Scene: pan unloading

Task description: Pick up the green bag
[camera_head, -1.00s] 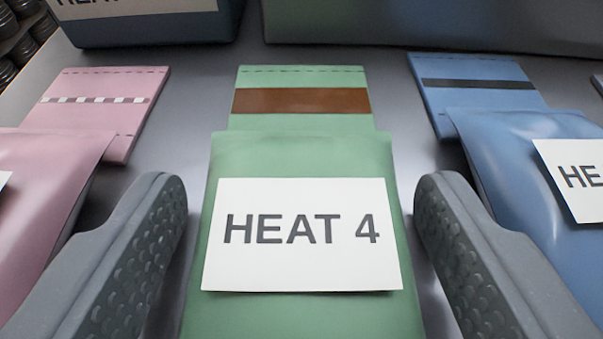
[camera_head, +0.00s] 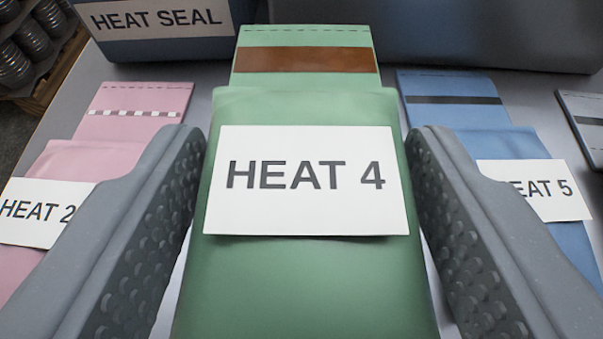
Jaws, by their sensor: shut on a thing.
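The green bag (camera_head: 305,275) fills the middle of the view. It has a brown stripe (camera_head: 305,59) near its far end and a white label (camera_head: 305,182) reading "HEAT 4". My gripper (camera_head: 305,150) is shut on the green bag, with one grey finger pressed along its left side and the other along its right side. The bag looks raised above the surface, standing higher than the bags beside it. Its underside is hidden.
A pink bag (camera_head: 88,155) labelled "HEAT 2" lies left, a blue bag (camera_head: 480,140) labelled "HEAT 5" right. A grey bag (camera_head: 585,115) shows at the right edge. A dark blue box (camera_head: 160,48) labelled "HEAT SEAL" stands behind left. Coiled items (camera_head: 30,48) sit far left.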

